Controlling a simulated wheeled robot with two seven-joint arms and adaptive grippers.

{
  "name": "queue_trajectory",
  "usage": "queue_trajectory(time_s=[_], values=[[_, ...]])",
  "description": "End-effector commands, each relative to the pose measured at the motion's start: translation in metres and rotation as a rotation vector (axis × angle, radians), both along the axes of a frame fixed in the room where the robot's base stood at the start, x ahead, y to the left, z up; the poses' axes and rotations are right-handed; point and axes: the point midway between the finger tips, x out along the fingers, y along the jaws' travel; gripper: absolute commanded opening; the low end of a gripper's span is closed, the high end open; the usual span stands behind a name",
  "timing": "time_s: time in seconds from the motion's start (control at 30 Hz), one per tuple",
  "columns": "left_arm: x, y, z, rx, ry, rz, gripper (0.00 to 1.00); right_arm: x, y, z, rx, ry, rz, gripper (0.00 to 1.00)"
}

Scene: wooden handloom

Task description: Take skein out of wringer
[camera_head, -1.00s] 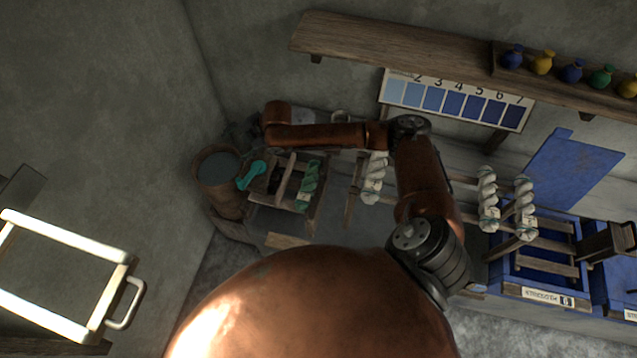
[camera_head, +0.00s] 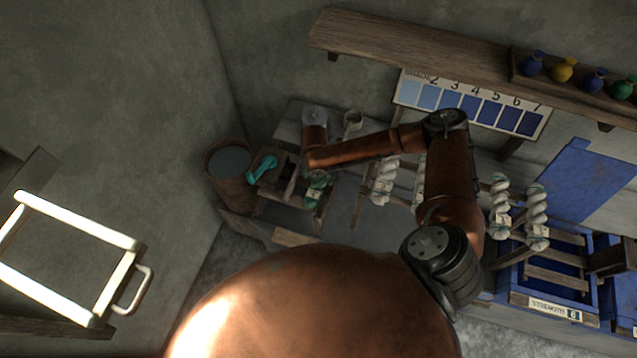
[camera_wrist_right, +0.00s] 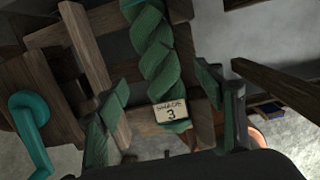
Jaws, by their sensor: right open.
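A green twisted skein (camera_head: 317,187) with a "SHADE 3" tag hangs at the wooden wringer (camera_head: 268,184), which has a teal crank (camera_head: 263,166). In the right wrist view the skein (camera_wrist_right: 160,55) runs down the middle, with the wringer's wooden bars (camera_wrist_right: 85,45) behind and to its left. The crank (camera_wrist_right: 30,115) is at the far left. My right gripper (camera_wrist_right: 165,82) is open, with one green-padded finger on each side of the skein; both seem apart from it. In the head view my wrist covers the skein's upper part and the fingers are hidden. My left gripper is not in view.
A water-filled wooden bucket (camera_head: 229,188) stands left of the wringer. White skeins (camera_head: 384,182) hang to the right, with more skeins (camera_head: 536,215) beyond, above a blue vat (camera_head: 540,300). A shelf (camera_head: 420,48) with small jars (camera_head: 563,70) is above.

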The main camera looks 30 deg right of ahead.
Motion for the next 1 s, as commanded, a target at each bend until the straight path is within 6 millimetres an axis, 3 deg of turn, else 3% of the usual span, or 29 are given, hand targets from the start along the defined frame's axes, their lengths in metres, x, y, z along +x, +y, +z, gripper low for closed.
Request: queue_trajectory(time_s=[0.23,0.53,1.0], values=[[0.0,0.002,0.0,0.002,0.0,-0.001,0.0,0.002,-0.003,-0.036,0.0,0.002,-0.001,0.62],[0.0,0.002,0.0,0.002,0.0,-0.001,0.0,0.003,-0.004,-0.04,0.001,0.001,0.0,0.62],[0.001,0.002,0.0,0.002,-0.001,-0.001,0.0,0.003,-0.004,-0.04,0.001,0.001,-0.001,0.31]])
